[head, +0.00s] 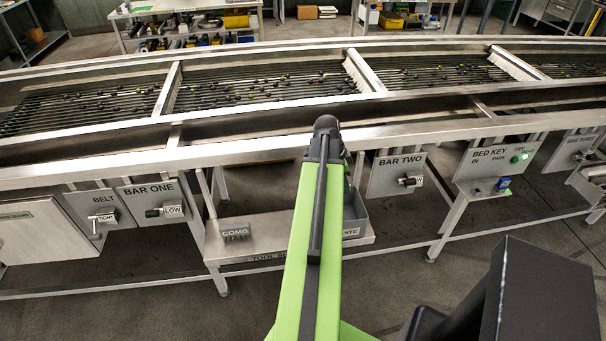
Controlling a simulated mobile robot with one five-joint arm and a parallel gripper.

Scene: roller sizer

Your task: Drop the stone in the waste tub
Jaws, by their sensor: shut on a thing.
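My green arm (312,240) rises from the bottom centre to a dark joint (327,124) in front of the machine's front rail. My gripper does not show; the arm may hide it. No stone can be made out in a gripper. A grey open tub (356,215) stands on the low tool shelf, just right of my arm. The arm covers its left part. The end of a label on its front shows, but I cannot read it fully; it may be the waste tub.
The roller bed (265,85) carries many small dark and green fruits, with a metal rail (230,150) along its front. A comb (236,231) lies on the shelf (270,240). Panels marked BAR ONE (150,192), BAR TWO (398,168) and BED KEY (490,160) hang below. Floor in front is clear.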

